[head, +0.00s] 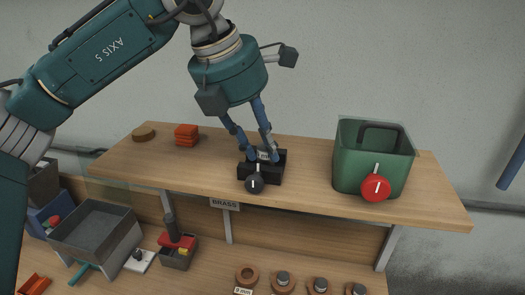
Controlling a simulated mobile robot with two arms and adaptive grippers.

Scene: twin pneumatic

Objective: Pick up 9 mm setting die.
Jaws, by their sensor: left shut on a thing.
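My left gripper (261,157) reaches down from the upper left to the raised wooden shelf. Its blue fingers are shut on a small grey metal piece (266,153), at the top of a black block (277,173). The fingers partly hide the piece, and I cannot tell its size or whether it touches the block. Below, brown rings with grey tops (283,281) stand in a row. The leftmost ring (247,274) shows an open centre and has a small label (243,291) I cannot read surely. A blue finger of my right gripper (512,165) shows at the right edge.
The black block has a black knob (254,184) in front. A green bin (369,160) with a red knob (375,187) stands right on the shelf (430,200). Red blocks (187,135) and a brown disc (143,133) lie left. A grey tray (92,233) stands below.

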